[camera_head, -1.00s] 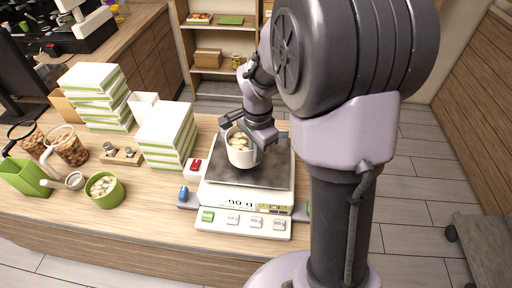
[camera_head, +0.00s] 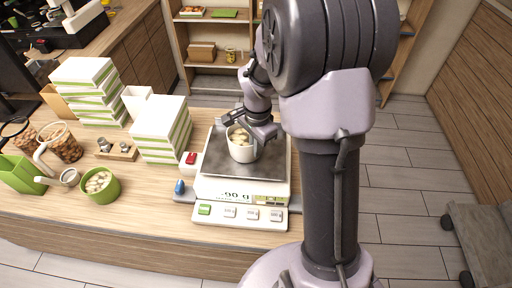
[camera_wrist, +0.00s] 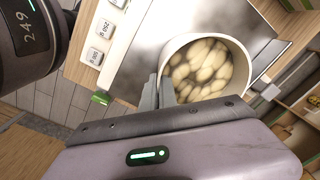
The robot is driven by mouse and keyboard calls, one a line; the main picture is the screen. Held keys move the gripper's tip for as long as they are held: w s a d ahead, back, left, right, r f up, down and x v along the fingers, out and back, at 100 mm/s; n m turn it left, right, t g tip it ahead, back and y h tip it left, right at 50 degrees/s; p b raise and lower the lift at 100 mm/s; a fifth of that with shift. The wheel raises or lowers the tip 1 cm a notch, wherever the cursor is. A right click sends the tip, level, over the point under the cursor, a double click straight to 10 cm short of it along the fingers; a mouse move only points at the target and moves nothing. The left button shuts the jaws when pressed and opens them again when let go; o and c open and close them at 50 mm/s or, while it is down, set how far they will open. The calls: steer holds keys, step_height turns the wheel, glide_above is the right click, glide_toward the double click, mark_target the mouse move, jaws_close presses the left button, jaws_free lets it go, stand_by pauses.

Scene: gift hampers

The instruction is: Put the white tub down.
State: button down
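The white tub (camera_head: 241,154) is upright over the dark top plate of the scale (camera_head: 218,168), holding several pale, rounded pieces (camera_wrist: 205,68). My gripper (camera_head: 247,128) is at the tub from behind and above.
White-and-green box stacks (camera_head: 160,130) stand left of the scale. A green bowl of pale pieces (camera_head: 101,193), jars of brown pieces (camera_head: 64,146) and a wooden block with metal pieces (camera_head: 118,150) are farther left. Bare counter (camera_head: 140,215) lies in front.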

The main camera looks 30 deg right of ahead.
steer(key=c, duration=1.7)
jaws_free()
steer(key=shift+f, duration=0.1)
steer(key=s+a+r+n+t+p, duration=0.1)
steer(key=s+a+r+n+p, duration=0.15)
steer(key=r, duration=1.35)
steer(key=s+a+r+n+t, duration=0.1)
steer(key=s+a+n, duration=0.2)
steer(key=s+a, duration=0.1)
steer(key=s+a+r+n+t+y, duration=0.1)
steer(key=s+a+r+n+t, duration=0.1)
steer(key=s, duration=0.4)
steer(key=s+a+r+n+t+y, duration=0.1)
steer(key=s+a+r+n, duration=0.1)
steer(key=s+a+n, duration=0.2)
steer(key=shift+s+a+r, duration=0.1)
steer(key=shift+s+a, duration=0.35)
steer(key=shift+a, duration=0.2)
steer(key=shift+s+a+r, duration=0.1)
steer(key=shift+s+a, duration=0.3)
steer(key=shift+a, duration=0.2)
